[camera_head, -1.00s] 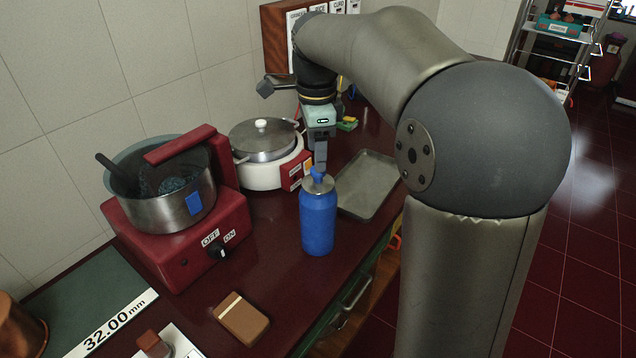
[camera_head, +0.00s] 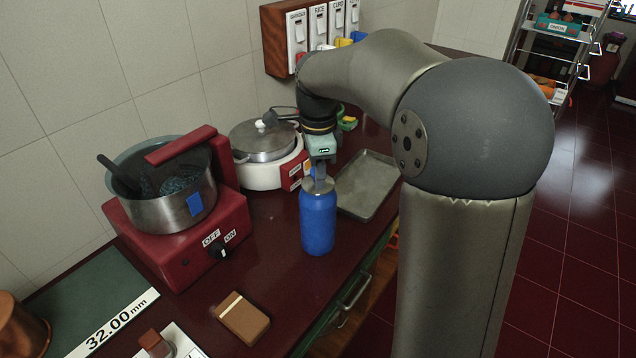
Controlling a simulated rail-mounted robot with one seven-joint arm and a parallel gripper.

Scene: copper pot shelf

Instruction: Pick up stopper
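A blue bottle (camera_head: 318,222) stands upright on the dark red counter. The stopper (camera_head: 317,186) sits in its mouth, with a grey metallic rim. Its blue top is mostly hidden behind my gripper. My gripper (camera_head: 319,174) points down directly over the stopper, with its fingers at the stopper's top. The fingers are small and overlap it here, so I cannot tell whether they are open or closed on it.
A red stove (camera_head: 185,240) with a steel pan (camera_head: 180,210) stands to the left. A lidded white cooker (camera_head: 268,170) is behind the bottle. A grey tray (camera_head: 368,185) lies to the right. A brown block (camera_head: 242,318) lies in front, with bare counter around it.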

